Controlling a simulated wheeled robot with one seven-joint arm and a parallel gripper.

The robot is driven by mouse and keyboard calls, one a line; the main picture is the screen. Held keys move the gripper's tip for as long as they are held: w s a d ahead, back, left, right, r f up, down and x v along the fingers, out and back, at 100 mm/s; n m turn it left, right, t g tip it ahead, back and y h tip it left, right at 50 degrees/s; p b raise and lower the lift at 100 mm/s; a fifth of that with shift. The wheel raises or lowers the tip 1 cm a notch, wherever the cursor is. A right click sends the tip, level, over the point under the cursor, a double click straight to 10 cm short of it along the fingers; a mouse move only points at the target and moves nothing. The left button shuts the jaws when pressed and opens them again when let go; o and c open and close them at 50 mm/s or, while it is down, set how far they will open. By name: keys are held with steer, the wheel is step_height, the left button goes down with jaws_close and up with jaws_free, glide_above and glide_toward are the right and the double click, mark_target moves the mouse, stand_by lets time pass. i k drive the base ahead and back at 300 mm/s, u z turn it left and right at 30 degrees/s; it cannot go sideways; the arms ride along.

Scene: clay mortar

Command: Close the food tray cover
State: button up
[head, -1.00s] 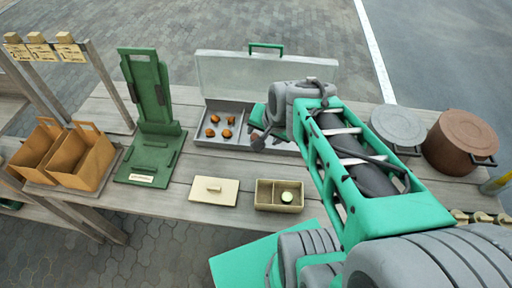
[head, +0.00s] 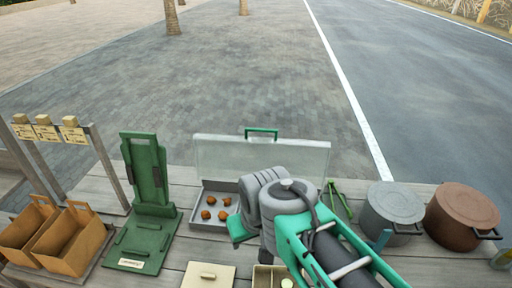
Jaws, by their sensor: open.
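The food tray (head: 206,226) is a shallow grey metal tray on the wooden table, holding several brown fried pieces on its left side. Its pale translucent cover (head: 225,152) stands open, raised upright along the tray's back edge, with a green handle (head: 261,130) on top. My gripper (head: 241,229) is over the front right part of the tray, below the cover and apart from its handle. Only a green part of it shows; its fingertips are hidden by my grey wrist. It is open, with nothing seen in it. My arm hides the tray's right side.
A green stand (head: 150,200) and brown paper bags (head: 68,238) are at left. A cream lid (head: 208,276) and a small divided box (head: 268,277) lie in front. Green tongs (head: 341,200), a grey pot (head: 391,207) and a brown pot (head: 462,216) are at right.

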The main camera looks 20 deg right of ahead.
mark_target(275, 131)
steer(key=k, duration=0.5)
steer(key=u, duration=1.25)
steer(key=i, duration=0.95)
steer(key=z, duration=1.05)
